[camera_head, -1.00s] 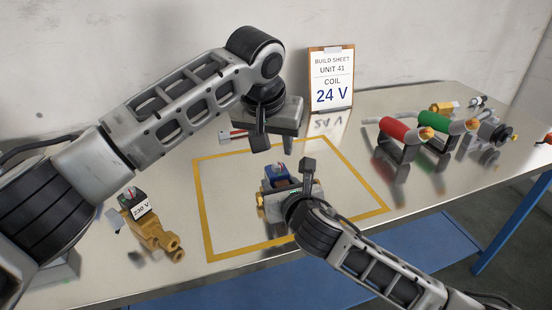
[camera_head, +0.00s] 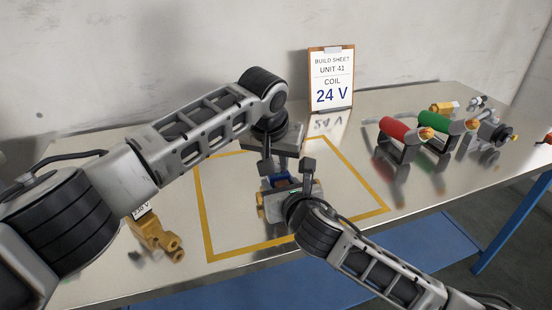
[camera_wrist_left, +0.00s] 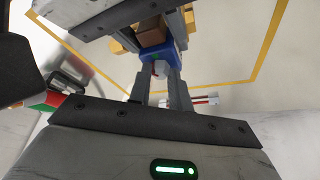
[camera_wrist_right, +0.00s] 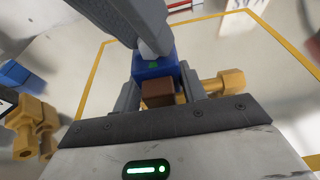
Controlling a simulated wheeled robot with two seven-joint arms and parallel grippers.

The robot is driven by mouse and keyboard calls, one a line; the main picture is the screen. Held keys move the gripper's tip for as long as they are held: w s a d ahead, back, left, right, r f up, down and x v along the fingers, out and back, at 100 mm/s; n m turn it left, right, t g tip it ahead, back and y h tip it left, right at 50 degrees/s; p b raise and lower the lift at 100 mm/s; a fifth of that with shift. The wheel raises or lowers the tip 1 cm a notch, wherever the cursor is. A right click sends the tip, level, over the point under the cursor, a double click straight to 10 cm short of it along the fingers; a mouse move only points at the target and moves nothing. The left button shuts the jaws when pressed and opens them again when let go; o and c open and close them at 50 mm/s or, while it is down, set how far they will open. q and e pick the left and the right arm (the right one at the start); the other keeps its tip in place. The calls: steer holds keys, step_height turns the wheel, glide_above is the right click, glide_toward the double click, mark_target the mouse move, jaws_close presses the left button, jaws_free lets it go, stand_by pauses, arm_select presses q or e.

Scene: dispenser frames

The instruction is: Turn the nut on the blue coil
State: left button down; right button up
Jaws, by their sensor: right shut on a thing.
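The blue coil (camera_head: 281,181) sits on a brass valve body (camera_head: 262,201) inside the yellow square; it also shows in the left wrist view (camera_wrist_left: 168,52) and right wrist view (camera_wrist_right: 155,68). My right gripper (camera_wrist_right: 158,92) is shut on the valve at the coil's near side, with a brown block (camera_wrist_right: 157,95) between its fingers. My left gripper (camera_wrist_left: 158,88) is above and behind the coil, pointing down, its fingers apart at either side of the coil's top. I cannot make out the nut clearly; fingers hide much of the top.
Another brass valve (camera_head: 155,238) marked 230 V lies at the left, partly behind my left arm. A build sheet (camera_head: 331,79) reading coil 24 V stands at the back. The yellow square's right side is clear.

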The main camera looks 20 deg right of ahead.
arm_select(q)
steer(key=shift+m, duration=0.3)
steer(key=m+g+h, duration=0.1)
steer(key=m, duration=0.2)
steer(key=shift+w+a+m, duration=0.1)
steer(key=shift+m, duration=0.2)
steer(key=shift+w+m+g+h, duration=0.15)
steer(key=shift+m+g, duration=0.2)
steer(key=shift+m, duration=0.55)
steer(key=shift+m+g+h, duration=0.15)
steer(key=shift+m+g, duration=0.2)
steer(key=shift+m, duration=0.55)
steer(key=c, duration=1.3)
jaws_free()
steer(key=shift+a, duration=0.1)
steer(key=shift+r, duration=0.1)
steer(key=v, duration=1.2)
